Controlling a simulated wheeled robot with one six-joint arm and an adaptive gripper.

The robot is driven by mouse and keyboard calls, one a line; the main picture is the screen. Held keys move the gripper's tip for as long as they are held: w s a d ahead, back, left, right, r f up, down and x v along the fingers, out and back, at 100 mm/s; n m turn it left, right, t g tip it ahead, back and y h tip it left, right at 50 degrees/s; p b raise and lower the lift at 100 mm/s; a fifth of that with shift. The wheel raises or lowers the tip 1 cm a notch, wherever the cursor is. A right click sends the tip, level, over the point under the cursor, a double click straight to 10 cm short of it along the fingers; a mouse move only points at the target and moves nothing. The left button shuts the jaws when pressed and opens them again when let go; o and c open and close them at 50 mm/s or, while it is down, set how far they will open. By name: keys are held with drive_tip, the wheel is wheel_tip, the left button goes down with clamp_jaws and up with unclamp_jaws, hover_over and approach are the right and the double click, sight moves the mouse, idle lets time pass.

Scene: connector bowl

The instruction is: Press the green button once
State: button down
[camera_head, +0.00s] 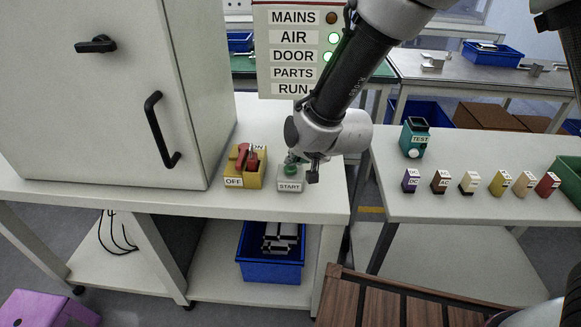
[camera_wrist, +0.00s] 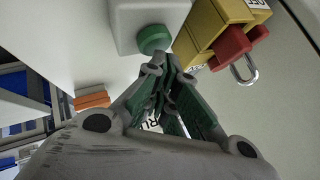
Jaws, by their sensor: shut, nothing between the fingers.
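The green button (camera_head: 290,170) sits on top of a light grey box labelled START (camera_head: 290,186), near the front edge of the white bench. In the wrist view the green button (camera_wrist: 154,39) on its pale box (camera_wrist: 135,15) lies just beyond my fingertips. My gripper (camera_head: 313,172) is shut and empty, pointing down right beside the button in the head view. Its closed fingertips (camera_wrist: 165,64) show in the wrist view. I cannot tell whether the fingertips touch the button.
A yellow box (camera_head: 245,168) with a red switch, labelled ON and OFF, stands left of the START box; a padlock (camera_wrist: 244,72) hangs from it. A grey cabinet (camera_head: 110,80) is at left. A label panel (camera_head: 292,72) stands behind. The right table (camera_head: 460,207) holds several small labelled blocks.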

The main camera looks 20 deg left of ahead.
drive_tip(key=shift+f, duration=0.45)
idle(0.5)
drive_tip(key=shift+r, duration=0.95)
drive_tip(key=shift+r, duration=2.5)
